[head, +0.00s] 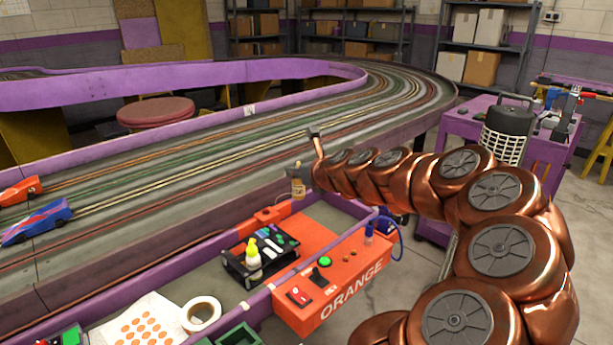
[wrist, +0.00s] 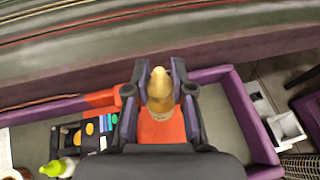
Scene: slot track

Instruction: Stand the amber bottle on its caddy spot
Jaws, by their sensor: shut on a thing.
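The amber bottle (head: 298,182) is held upright in my gripper, above the far end of the orange station. In the wrist view the bottle (wrist: 160,88) sits between the two dark fingers of my gripper (wrist: 159,100), which is shut on it. The black caddy (head: 236,270) stands to the left of the bottle and nearer the camera, on the grey shelf beside the track. It holds a bottle with a yellow top (head: 252,256) and several small coloured items. The caddy also shows at the left in the wrist view (wrist: 66,134). I cannot make out an empty spot clearly.
The orange control box (head: 337,275) has a joystick and buttons. Two slot cars, one blue (head: 38,221), stand on the track.

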